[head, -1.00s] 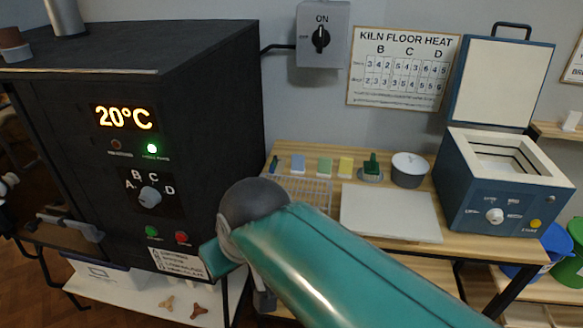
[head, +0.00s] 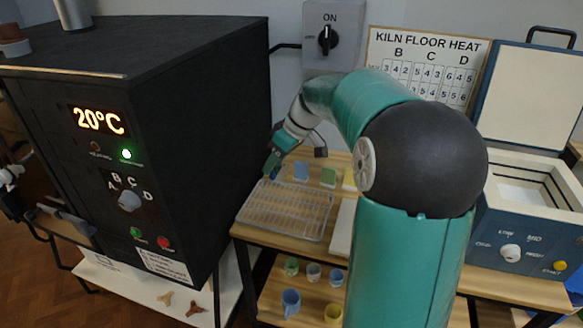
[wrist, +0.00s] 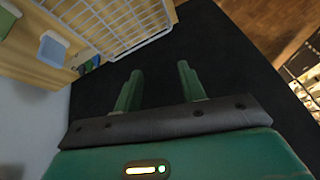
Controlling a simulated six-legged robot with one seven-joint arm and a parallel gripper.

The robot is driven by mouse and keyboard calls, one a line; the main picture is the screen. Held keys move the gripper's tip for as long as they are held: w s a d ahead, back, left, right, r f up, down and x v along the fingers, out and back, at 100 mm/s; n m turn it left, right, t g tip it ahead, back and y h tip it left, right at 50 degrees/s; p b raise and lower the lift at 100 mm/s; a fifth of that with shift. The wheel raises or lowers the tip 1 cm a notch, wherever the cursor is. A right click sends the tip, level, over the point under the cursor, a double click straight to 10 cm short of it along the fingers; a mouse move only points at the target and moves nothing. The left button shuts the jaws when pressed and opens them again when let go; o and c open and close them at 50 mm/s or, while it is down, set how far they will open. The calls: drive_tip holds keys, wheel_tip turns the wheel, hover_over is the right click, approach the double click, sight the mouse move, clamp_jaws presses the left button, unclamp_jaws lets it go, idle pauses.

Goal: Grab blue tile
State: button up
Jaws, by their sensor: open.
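The blue tile (head: 301,172) stands behind the wire rack on the wooden table. In the wrist view it is the pale blue block (wrist: 53,48) at upper left, outside the fingers. My gripper (head: 271,168) is left of the tile, beside the black kiln's side. In the wrist view its two green fingers (wrist: 160,70) are apart with nothing between them. A green tile (head: 329,177) stands right of the blue one, and a yellow tile (head: 348,181) is partly hidden by my arm.
The wire rack (head: 285,211) lies in front of the tiles. The black kiln (head: 215,150) rises close on the left. A blue-grey kiln (head: 522,235) stands at right.

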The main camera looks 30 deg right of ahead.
drive_tip(key=w+d+f+n+t+y, duration=0.1)
drive_tip(key=w+d+f, duration=0.1)
drive_tip(key=d, duration=0.4)
drive_tip(key=w+d+f+n+t+y, duration=0.1)
drive_tip(key=w+d+f+y, duration=0.15)
drive_tip(key=d, duration=0.45)
drive_tip(key=t, duration=0.4)
approach(302, 163)
drive_tip(key=shift+n+g+y, duration=0.25)
drive_tip(key=shift+n+g, duration=0.05)
drive_tip(key=x, duration=0.8)
drive_tip(key=shift+w+d, duration=0.15)
drive_tip(key=shift+w, duration=0.1)
clamp_jaws()
